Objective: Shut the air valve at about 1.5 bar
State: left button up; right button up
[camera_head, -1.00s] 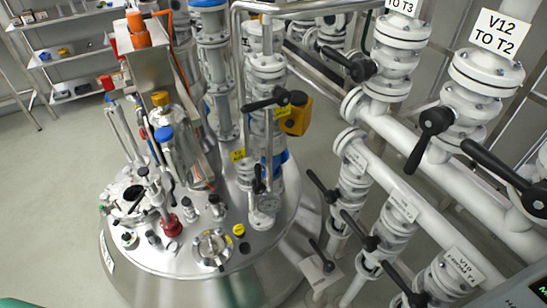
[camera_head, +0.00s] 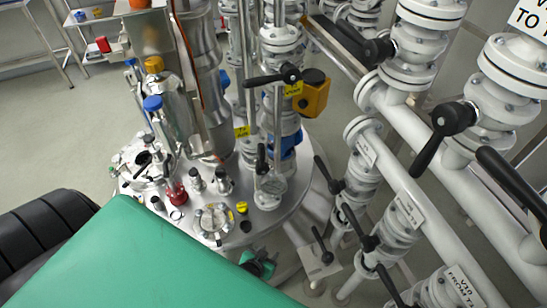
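A small gauge (camera_head: 270,191) with a pale round face sits at the foot of a thin vertical pipe on the steel reactor lid (camera_head: 285,222). Its reading is too small to tell. A black lever (camera_head: 262,160) stands upright on that pipe just above the gauge; it looks like the air valve, but no label is readable on it. My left gripper (camera_head: 258,264) shows as a small dark and green shape beyond my green arm, below the gauge in the picture and apart from it. Its fingers are not clear. My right gripper is not in view.
White flanged pipes with several black levers, one being a lever (camera_head: 443,136) at the right, crowd that side. A yellow box (camera_head: 313,94) and a horizontal black lever (camera_head: 272,77) are above the gauge. Glassware and a red-based fitting (camera_head: 176,194) stand on the lid's left.

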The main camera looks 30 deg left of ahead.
pick_arm(q)
jog(key=w+a+r+t+b, duration=0.1)
jog(key=w+r+t+b, duration=0.1)
jog(key=w+r, duration=0.2)
jog(key=n+t+y+b, duration=0.3)
jog(key=t+y+b, duration=0.2)
jog(key=b, duration=0.1)
send_near(260, 154)
jog(key=p+x, duration=0.2)
jog(key=x, duration=0.8)
jog(key=shift+w, duration=0.3)
jog(key=shift+w+a, duration=0.15)
jog(key=shift+w, duration=0.1)
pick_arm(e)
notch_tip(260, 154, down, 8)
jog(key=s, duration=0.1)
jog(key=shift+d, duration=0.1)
pick_arm(q)
grip_shut()
